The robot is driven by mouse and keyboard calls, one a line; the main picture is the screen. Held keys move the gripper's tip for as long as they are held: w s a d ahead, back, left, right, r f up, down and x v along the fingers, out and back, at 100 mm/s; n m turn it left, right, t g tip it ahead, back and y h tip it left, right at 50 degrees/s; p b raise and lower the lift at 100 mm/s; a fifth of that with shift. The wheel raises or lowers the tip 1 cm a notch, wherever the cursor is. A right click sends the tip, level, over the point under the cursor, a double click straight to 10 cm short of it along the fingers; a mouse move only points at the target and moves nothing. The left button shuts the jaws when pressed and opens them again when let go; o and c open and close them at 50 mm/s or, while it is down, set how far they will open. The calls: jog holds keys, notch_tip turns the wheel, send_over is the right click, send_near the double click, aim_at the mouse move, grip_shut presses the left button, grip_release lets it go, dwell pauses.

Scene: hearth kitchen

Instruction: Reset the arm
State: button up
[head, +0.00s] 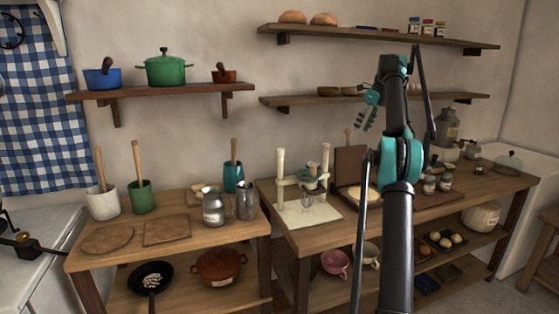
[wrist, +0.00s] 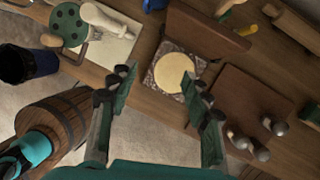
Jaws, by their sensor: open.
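My arm (head: 398,220) rises through the middle right of the head view, bent at a teal joint. My gripper (head: 370,104) is up at about the height of the lower wall shelf, left of the arm. In the wrist view my gripper (wrist: 157,80) has its two dark green fingers spread wide, with nothing between them. Beyond the fingertips lies a pale round of dough (wrist: 172,72) on a speckled square board (wrist: 154,84). The gripper appears well above the counter and touches nothing that I can see.
The right wooden table (head: 285,222) carries a white press stand (head: 310,212) and jars. The left table (head: 190,236) holds utensil pots, boards and metal jugs. Wall shelves (head: 335,100) run behind the arm. A wooden barrel (wrist: 55,130) stands at the lower left in the wrist view.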

jog(key=s+a+f+n+t+h, duration=0.1)
jog(key=s+a+f+n, duration=0.55)
jog(key=s+n, duration=0.2)
jog(key=s+a+f+n+h, duration=0.1)
jog(key=s+a+f+n, duration=0.4)
jog(key=s+f+n, duration=0.4)
jog(key=s+a+f+n, duration=0.1)
jog(key=s+f+n, duration=0.2)
jog(key=s+f, duration=0.4)
jog(key=s+a+f+n, duration=0.1)
jog(key=s+f+n, duration=0.3)
jog(key=s, duration=1.1)
jog(key=s+a+f+n+t+h, duration=0.1)
jog(key=s+f+n, duration=0.3)
jog(key=s+f, duration=0.6)
jog(key=shift+s+a, duration=0.5)
jog(key=shift+s, duration=0.5)
jog(key=shift+n, duration=0.25)
